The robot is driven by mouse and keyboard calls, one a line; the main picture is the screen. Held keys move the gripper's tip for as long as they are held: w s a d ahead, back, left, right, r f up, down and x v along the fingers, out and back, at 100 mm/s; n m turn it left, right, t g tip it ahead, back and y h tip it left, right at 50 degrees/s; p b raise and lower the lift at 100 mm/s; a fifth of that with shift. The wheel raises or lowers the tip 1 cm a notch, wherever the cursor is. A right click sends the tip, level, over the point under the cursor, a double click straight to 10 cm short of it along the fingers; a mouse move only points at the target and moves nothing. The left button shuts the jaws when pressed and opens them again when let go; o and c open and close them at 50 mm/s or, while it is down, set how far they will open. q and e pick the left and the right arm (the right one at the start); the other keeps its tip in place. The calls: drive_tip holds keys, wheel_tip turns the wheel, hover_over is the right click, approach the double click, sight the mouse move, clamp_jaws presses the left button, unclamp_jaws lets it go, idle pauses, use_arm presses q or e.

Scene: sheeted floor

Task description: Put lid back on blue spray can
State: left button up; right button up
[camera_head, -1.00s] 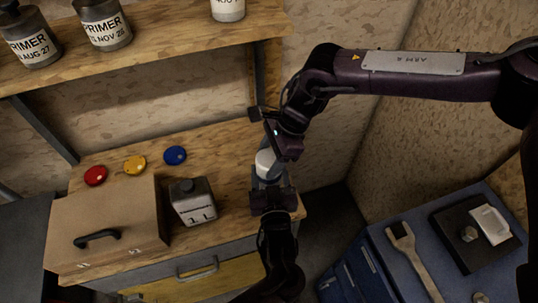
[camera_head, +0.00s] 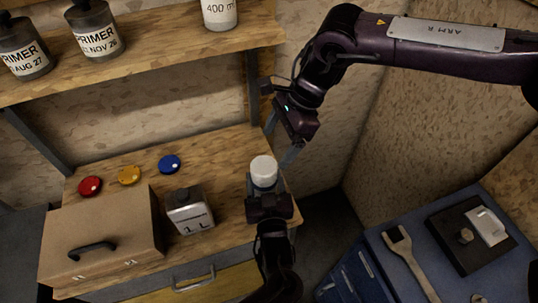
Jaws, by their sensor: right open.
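A spray can (camera_head: 263,188) stands upright above the right end of the wooden bench, with a white lid (camera_head: 263,166) on its top. Only a short band of the can's body shows below the lid. My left gripper (camera_head: 266,192) comes up from below and is shut around the can's body; its fingers are partly hidden. My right gripper (camera_head: 281,140) is open and empty, just above and to the right of the white lid, apart from it.
A grey 1 L container (camera_head: 189,211) and a brown case (camera_head: 102,232) stand in front. A shelf (camera_head: 160,55) with primer bottles is above. A blue cabinet (camera_head: 440,210) is at right.

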drive_tip(key=shift+v, duration=1.8)
use_arm(q)
drive_tip(key=o, duration=1.4)
drive_tip(key=shift+o, duration=0.2)
drive_tip(key=shift+s, duration=0.1)
use_arm(e)
drive_tip(key=shift+f, duration=0.1)
use_arm(q)
drive_tip(key=shift+s+f, duration=0.1)
drive_tip(key=shift+s, duration=0.25)
drive_tip(key=s, duration=0.2)
drive_tip(key=s+b, duration=0.1)
drive_tip(key=s, duration=0.1)
drive_tip(key=s+b, duration=0.1)
drive_tip(key=s, duration=0.1)
drive_tip(key=shift+s+d, duration=0.2)
drive_tip(key=shift+d, duration=0.2)
drive_tip(key=shift+s, duration=0.25)
use_arm(e)
wheel_tip(320, 180, down, 2)
drive_tip(key=shift+f, duration=0.1)
